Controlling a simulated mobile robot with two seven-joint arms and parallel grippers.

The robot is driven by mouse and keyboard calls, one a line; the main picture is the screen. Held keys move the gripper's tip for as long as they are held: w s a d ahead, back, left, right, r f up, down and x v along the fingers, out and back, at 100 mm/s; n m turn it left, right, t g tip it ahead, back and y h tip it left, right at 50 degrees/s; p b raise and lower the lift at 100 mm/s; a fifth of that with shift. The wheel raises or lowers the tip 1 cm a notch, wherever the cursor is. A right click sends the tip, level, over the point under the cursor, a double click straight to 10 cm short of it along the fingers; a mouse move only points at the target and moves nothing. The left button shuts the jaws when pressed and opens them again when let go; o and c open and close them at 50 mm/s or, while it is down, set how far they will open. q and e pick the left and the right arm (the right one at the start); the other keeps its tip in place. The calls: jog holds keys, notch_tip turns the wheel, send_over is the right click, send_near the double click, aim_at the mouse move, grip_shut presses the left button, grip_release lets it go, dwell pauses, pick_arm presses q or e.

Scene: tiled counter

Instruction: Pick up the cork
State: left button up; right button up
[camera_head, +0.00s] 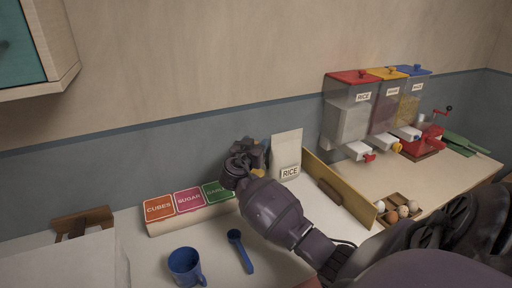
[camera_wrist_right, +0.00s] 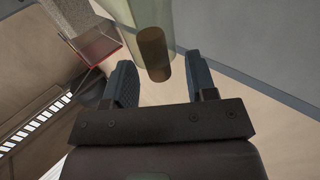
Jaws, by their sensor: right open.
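The cork, a brown cylinder (camera_wrist_right: 154,55), shows in the right wrist view between and just beyond the fingertips of my right gripper (camera_wrist_right: 161,76). The gripper is open, with one finger on either side of the cork, and I see no clear contact. A pale greenish see-through vessel (camera_wrist_right: 150,14) adjoins the cork's far end; how the cork sits in it is unclear. In the head view my right gripper (camera_head: 246,160) is at the back of the counter, left of the rice bag. There my arm and gripper largely hide the cork. My left gripper is out of view.
The rice bag (camera_head: 287,153) stands close beside my right gripper. Labelled boxes (camera_head: 188,203) are to its left. A blue mug (camera_head: 184,265) and blue spoon (camera_head: 241,250) are in front. A wooden board (camera_head: 345,190), egg tray (camera_head: 388,222) and dispensers (camera_head: 352,112) are to the right.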

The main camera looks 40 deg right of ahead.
grip_shut()
jog(key=shift+r, duration=0.1)
dwell(0.4)
